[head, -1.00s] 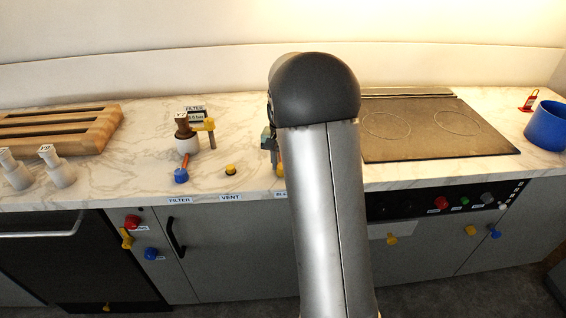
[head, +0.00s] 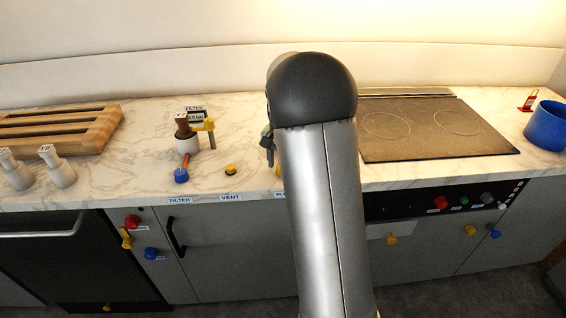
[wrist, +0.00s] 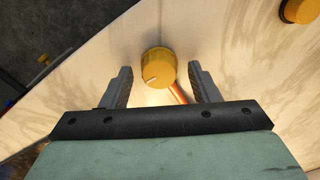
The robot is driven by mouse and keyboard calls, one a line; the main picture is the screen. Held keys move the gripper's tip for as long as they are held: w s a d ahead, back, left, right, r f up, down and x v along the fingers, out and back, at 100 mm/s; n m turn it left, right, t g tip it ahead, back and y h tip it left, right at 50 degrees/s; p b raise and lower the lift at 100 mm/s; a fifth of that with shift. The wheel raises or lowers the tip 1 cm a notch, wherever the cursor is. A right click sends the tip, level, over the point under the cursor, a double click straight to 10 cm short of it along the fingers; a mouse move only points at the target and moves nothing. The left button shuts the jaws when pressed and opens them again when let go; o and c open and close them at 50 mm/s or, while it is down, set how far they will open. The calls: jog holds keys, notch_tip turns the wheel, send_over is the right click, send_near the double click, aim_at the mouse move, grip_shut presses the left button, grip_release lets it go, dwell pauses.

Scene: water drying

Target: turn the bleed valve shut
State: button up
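The bleed valve shows in the wrist view as a yellow round knob (wrist: 158,70) with a pale line on its top. An orange-red rod (wrist: 179,94) runs from beneath it toward the lower right. My gripper (wrist: 160,70) is open, with one finger on each side of the knob and a visible gap on both sides. I cannot tell how deep the fingertips reach beside it. In the head view my arm hides most of the bleed valve, its label and my gripper; only a sliver of yellow (head: 278,171) shows at the arm's left edge.
A yellow vent knob (head: 230,169) stands left of my arm; a similar yellow knob (wrist: 299,10) is at the wrist view's upper right. The filter fitting (head: 187,138) and a blue-ended valve (head: 181,175) stand further left. A cooktop (head: 430,128) lies right.

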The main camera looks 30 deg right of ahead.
jog(key=shift+r, duration=0.1)
notch_tip(320, 180, up, 17)
dwell(0.6)
dwell(0.3)
